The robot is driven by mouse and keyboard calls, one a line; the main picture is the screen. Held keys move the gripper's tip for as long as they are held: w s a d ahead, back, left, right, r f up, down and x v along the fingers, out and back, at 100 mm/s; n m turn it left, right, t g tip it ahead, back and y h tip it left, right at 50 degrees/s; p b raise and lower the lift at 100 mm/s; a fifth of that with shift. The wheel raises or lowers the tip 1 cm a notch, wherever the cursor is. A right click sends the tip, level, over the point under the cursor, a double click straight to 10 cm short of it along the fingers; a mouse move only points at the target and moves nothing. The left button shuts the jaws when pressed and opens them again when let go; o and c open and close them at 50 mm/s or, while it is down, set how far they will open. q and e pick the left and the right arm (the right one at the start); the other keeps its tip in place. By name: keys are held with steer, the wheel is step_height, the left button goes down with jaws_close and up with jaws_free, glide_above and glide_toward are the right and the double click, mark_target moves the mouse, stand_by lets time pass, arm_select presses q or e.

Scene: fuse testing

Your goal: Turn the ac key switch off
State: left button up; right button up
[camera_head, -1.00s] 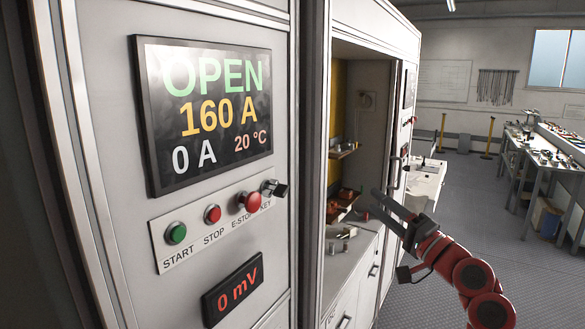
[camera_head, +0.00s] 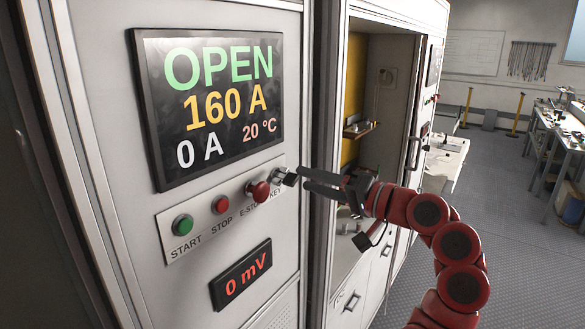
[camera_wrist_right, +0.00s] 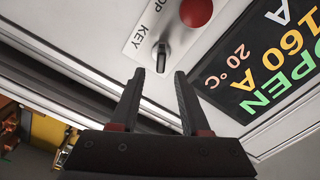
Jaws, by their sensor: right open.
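The key switch (camera_head: 284,176) sits at the right end of the button strip on the cabinet front, above the label KEY. Its dark grip stands out from a silver collar. In the right wrist view the key switch (camera_wrist_right: 161,55) lies just beyond and between my fingertips. My right gripper (camera_head: 303,179) is open and empty, its dark fingers pointing left at the key; in the wrist view the fingers (camera_wrist_right: 160,78) stand either side of the key's line. I cannot tell whether they touch it. My left gripper is not in view.
The red e-stop (camera_head: 258,191) is close left of the key, with the red stop button (camera_head: 220,205) and green start button (camera_head: 183,225) farther left. The display (camera_head: 212,100) reads OPEN, 160 A, 0 A, 20 °C. An open cabinet bay (camera_head: 375,120) lies to the right.

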mark_target(292, 174)
steer(key=p+x, duration=0.1)
steer(key=x, duration=0.4)
steer(key=shift+w+a, duration=0.1)
jaws_close()
